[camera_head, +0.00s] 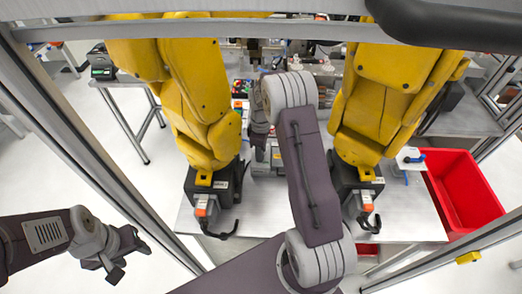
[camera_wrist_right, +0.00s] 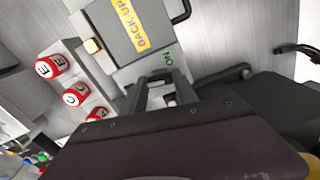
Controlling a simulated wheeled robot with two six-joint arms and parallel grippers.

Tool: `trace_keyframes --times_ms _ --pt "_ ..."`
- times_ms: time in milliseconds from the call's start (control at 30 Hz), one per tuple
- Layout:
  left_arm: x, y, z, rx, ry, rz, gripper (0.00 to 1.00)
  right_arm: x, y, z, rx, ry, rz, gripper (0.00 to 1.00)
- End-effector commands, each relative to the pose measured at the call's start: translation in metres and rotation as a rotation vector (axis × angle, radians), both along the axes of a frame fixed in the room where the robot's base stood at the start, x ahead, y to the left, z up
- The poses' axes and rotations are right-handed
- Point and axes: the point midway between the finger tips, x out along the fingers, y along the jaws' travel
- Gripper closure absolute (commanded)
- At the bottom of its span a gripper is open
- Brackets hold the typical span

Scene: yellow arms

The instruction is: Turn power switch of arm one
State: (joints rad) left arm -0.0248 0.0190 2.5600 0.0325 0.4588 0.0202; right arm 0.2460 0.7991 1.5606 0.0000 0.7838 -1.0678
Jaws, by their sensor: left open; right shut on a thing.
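In the right wrist view a grey control box (camera_wrist_right: 125,35) carries a yellow BACK-UP label (camera_wrist_right: 139,22) and a green ON mark (camera_wrist_right: 168,57). Below the mark, a small switch (camera_wrist_right: 170,99) lies between the fingers of my right gripper (camera_wrist_right: 162,88), which is shut on it. The fingers and palm hide most of the switch, so its turned position cannot be told. In the head view my right arm reaches forward between two yellow arms (camera_head: 198,90) (camera_head: 385,95), and its gripper (camera_head: 258,122) is partly hidden. My left gripper (camera_head: 116,265) is open and empty at the lower left.
A red bin (camera_head: 465,190) stands at the right of the table (camera_head: 410,225). Metal frame posts cross the near sides. Floor around my left gripper is clear.

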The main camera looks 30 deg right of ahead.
Motion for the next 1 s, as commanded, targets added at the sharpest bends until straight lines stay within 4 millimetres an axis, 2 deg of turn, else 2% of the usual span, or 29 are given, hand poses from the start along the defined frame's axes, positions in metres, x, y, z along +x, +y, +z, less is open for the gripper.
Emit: trace_keyframes --times_ms 1000 --pt "0.0 0.0 0.024 0.0 0.0 0.0 0.5 0.001 -0.002 0.004 0.0 -0.01 -0.956 1.0"
